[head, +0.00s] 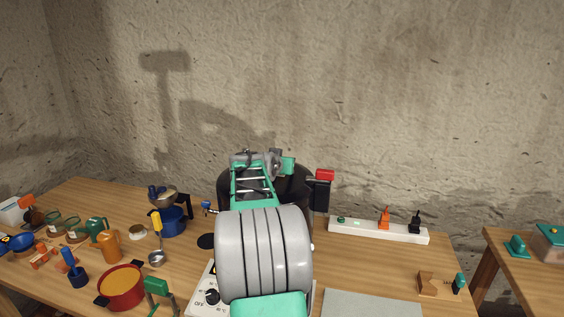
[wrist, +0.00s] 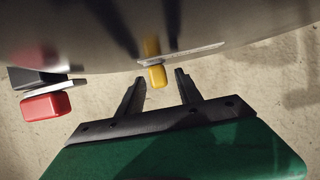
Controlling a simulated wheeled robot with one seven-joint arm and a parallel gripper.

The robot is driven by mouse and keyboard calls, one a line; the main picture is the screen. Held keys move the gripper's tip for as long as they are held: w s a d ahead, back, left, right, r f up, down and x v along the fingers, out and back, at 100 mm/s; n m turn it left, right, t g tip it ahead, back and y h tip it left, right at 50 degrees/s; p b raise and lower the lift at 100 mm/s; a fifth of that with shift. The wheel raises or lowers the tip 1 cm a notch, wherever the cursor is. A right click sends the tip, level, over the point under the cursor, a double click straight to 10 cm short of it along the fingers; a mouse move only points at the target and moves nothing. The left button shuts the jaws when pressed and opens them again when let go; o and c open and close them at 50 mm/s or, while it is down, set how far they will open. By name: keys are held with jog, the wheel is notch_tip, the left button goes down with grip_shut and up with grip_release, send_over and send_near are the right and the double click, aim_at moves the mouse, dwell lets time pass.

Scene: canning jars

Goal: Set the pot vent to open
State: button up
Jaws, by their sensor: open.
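The large dark pot (head: 223,188) stands at the back of the table, mostly hidden behind my arm. In the wrist view, its curved grey surface (wrist: 235,25) fills the top of the picture. A small yellow piece (wrist: 157,76), which looks like the vent lever, sticks out from it. A thin pale strip lies beside the yellow piece. My gripper (wrist: 160,77) is open, with one finger on each side of the yellow end. I cannot tell whether either finger touches it. The vent's setting is not readable. In the head view my fingertips are hidden.
A red-tipped part (head: 325,175) juts from the pot's right side. A white panel with a knob (head: 211,297) is in front, partly behind my arm. A white strip with switches (head: 360,230) lies to the right.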

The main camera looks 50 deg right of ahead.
jog(key=shift+c, duration=0.4)
grip_shut()
dwell(0.9)
